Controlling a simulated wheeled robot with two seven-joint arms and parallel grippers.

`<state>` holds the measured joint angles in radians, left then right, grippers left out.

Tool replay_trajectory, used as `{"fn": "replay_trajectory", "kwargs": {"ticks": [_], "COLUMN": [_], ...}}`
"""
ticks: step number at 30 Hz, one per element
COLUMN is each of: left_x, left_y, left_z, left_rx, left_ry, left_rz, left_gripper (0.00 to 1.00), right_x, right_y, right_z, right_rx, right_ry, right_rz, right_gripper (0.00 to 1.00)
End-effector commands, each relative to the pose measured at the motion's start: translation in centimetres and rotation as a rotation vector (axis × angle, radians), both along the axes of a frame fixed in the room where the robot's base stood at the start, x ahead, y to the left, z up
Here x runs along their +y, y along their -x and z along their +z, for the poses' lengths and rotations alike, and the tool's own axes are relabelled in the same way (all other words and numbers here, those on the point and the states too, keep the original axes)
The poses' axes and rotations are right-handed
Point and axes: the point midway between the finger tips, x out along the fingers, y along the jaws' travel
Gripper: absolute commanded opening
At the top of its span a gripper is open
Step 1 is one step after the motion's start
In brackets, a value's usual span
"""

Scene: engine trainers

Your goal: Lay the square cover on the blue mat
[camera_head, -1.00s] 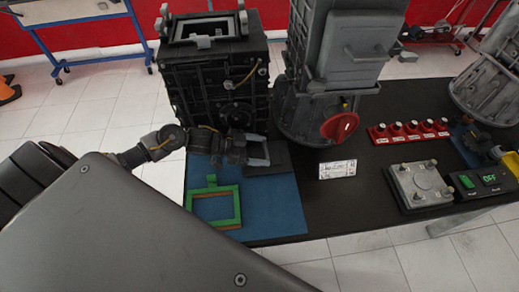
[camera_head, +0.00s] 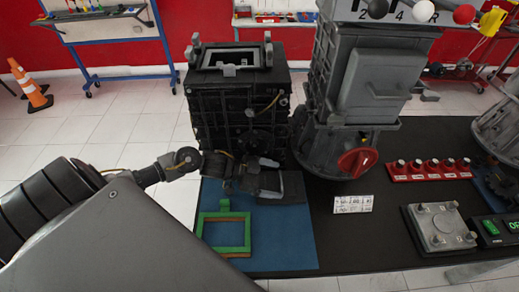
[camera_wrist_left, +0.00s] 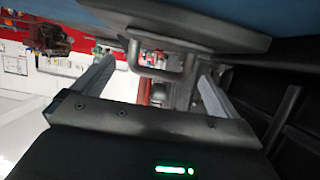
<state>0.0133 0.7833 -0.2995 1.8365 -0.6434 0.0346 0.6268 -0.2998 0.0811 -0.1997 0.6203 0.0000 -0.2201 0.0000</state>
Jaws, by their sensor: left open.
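The dark square cover (camera_head: 292,188) lies flat at the back right of the blue mat (camera_head: 285,240), over the mat's back edge, close to the black engine block. In the left wrist view the cover (camera_wrist_left: 240,42) shows edge-on with its grey loop handle (camera_wrist_left: 160,72). My left gripper (camera_head: 272,184) is at the cover's left part. Its fingers (camera_wrist_left: 150,90) are apart in the left wrist view, with the handle showing between them. I cannot tell whether they touch it. My right gripper is not in view.
A green frame (camera_head: 224,232) lies on the mat's left part. The black engine block (camera_head: 238,110) and a grey housing with a red knob (camera_head: 357,162) stand behind. A grey bolted plate (camera_head: 438,228) lies at the right. The mat's front right is clear.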

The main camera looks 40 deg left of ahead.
Motion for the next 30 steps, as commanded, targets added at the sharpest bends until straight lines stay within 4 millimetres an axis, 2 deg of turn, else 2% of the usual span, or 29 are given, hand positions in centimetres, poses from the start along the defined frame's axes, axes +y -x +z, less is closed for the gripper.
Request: {"fn": "replay_trajectory", "kwargs": {"ticks": [10,15,21,30], "left_x": [5.4,7.2,8.1,8.2], "left_y": [4.1,5.5,6.2,6.2], "left_z": [2.5,3.6,4.3,4.4], "left_rx": [0.003,0.003,0.000,-0.001], "left_ry": [-0.005,-0.002,-0.001,0.000], "left_rz": [-0.001,-0.001,-0.002,-0.001], "left_gripper": [0.98,0.98,0.98,0.98], "right_x": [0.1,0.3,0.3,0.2], "right_y": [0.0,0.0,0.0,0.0], "right_z": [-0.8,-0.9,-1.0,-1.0], "right_rx": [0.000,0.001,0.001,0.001], "right_ry": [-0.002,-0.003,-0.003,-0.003], "right_rz": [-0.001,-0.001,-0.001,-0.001], "right_gripper": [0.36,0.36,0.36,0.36]}}
